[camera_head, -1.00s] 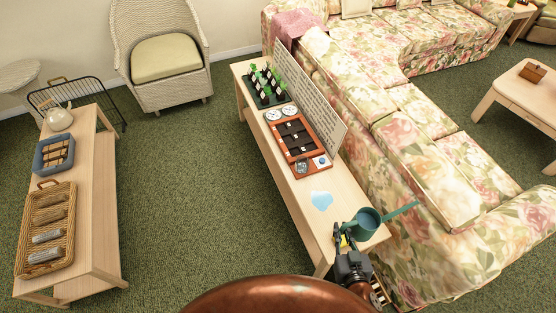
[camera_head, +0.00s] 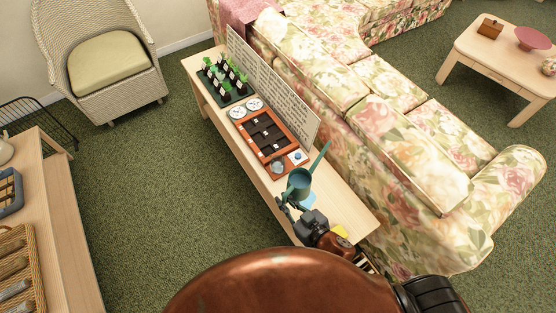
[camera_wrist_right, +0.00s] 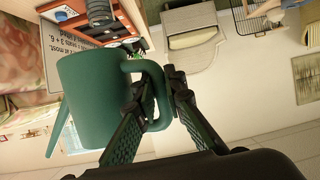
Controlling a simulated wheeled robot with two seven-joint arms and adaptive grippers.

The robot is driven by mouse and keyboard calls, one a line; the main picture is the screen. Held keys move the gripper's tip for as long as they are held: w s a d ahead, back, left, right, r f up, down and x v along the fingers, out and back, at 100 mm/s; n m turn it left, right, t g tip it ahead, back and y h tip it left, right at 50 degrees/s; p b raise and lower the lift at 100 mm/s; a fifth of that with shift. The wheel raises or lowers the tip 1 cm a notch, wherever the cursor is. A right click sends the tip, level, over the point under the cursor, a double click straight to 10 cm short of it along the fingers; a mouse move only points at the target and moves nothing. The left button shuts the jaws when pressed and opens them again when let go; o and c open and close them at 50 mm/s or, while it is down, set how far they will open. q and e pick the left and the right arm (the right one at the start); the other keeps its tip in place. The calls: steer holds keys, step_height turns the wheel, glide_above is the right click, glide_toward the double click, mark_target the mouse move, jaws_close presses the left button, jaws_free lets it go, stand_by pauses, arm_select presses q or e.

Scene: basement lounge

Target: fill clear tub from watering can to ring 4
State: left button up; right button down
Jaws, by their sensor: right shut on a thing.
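The teal watering can (camera_head: 299,184) is held above the near part of the long wooden table (camera_head: 345,209), its spout pointing up-right in the head view. My right gripper (camera_head: 286,204) is shut on its handle. In the right wrist view the can (camera_wrist_right: 92,98) fills the left side, with the handle between the fingers (camera_wrist_right: 163,105). A small clear vessel, seemingly the clear tub (camera_head: 277,167), sits at the near end of the red-brown tray; its rings and water level are too small to read. My left gripper is not in view.
The red-brown tray (camera_head: 250,145) has dark compartments and two white dials (camera_head: 246,108) beyond it. A printed board (camera_head: 275,88) stands along its sofa side. A rack of small plants (camera_head: 221,85) is at the far end. The floral sofa (camera_head: 405,145) borders the table.

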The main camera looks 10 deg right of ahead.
steer(key=a+f+n+g+y+b, duration=0.1)
steer(key=a+f+n+g+y, duration=0.1)
steer(key=a+f+n+y, duration=0.3)
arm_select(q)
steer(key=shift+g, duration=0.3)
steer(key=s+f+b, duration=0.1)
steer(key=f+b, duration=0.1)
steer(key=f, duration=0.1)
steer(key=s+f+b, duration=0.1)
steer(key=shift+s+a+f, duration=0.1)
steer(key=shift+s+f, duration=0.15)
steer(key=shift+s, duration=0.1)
arm_select(e)
steer(key=s+d+f+n+g+y, duration=0.1)
steer(key=s+d+f+n+g, duration=0.1)
steer(key=f, duration=0.4)
steer(key=s+d+f+n+g+y, duration=0.1)
steer(key=d+f+n+g, duration=0.3)
steer(key=f, duration=0.3)
steer(key=shift+s+d+g+y, duration=0.3)
steer(key=shift+s+d+g, duration=0.1)
steer(key=shift+g, duration=0.3)
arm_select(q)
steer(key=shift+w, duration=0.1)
